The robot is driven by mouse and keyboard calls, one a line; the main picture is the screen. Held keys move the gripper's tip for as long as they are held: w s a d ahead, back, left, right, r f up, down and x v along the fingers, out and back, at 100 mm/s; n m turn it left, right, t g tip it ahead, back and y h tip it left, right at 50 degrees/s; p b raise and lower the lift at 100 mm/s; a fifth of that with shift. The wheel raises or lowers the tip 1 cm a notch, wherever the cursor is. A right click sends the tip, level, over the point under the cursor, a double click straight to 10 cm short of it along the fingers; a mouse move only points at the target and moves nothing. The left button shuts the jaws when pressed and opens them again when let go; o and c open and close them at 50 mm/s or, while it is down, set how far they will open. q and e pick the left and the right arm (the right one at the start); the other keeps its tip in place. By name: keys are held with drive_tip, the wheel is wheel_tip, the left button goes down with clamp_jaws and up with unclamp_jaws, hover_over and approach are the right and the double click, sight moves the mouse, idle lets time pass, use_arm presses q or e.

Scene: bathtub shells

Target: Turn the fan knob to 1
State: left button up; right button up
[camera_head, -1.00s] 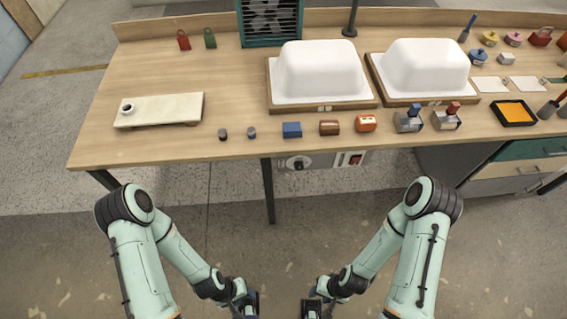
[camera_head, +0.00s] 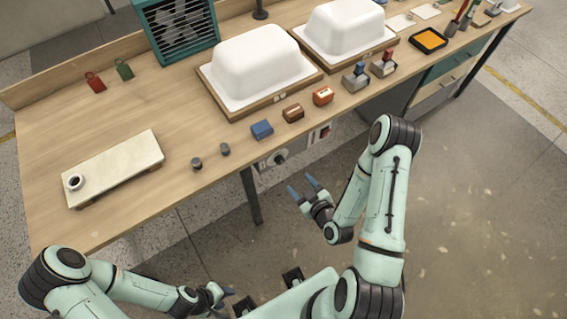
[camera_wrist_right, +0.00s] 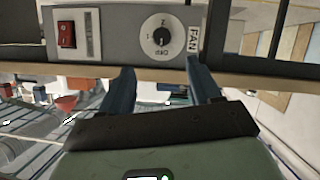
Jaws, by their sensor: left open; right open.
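The fan knob (camera_head: 280,159) is on a grey panel under the front edge of the workbench. In the right wrist view the knob (camera_wrist_right: 161,36) is a round dial with marks that read like OFF, 1 and 2, beside a FAN label (camera_wrist_right: 193,39); its pointer is too small to read. My right gripper (camera_head: 302,188) is open and empty, in front of and below the panel, apart from the knob. In the wrist view its fingertips (camera_wrist_right: 160,74) stand just below the knob in the picture. My left gripper (camera_head: 222,297) is open, low at the bottom, far from the bench.
A red rocker switch (camera_wrist_right: 67,34) is on the same panel. The teal fan box (camera_head: 180,35) stands at the back of the bench (camera_head: 120,118). A bench leg (camera_head: 252,196) is left of my right gripper. White tub shells (camera_head: 262,62) and small blocks sit above.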

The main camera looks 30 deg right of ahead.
sight(281, 162)
drive_tip(key=b+x, duration=0.8)
drive_tip(key=x, duration=0.4)
drive_tip(key=shift+a, duration=0.15)
drive_tip(key=shift+w+f, duration=0.25)
drive_tip(key=shift+w, duration=0.45)
use_arm(q)
drive_tip(key=s+f, duration=0.4)
drive_tip(key=f, duration=0.5)
drive_tip(key=shift+a+g, duration=0.2)
drive_tip(key=shift+g, duration=0.1)
drive_tip(key=shift+f, duration=0.1)
use_arm(e)
drive_tip(key=shift+c, duration=0.3)
drive_tip(key=c, duration=1)
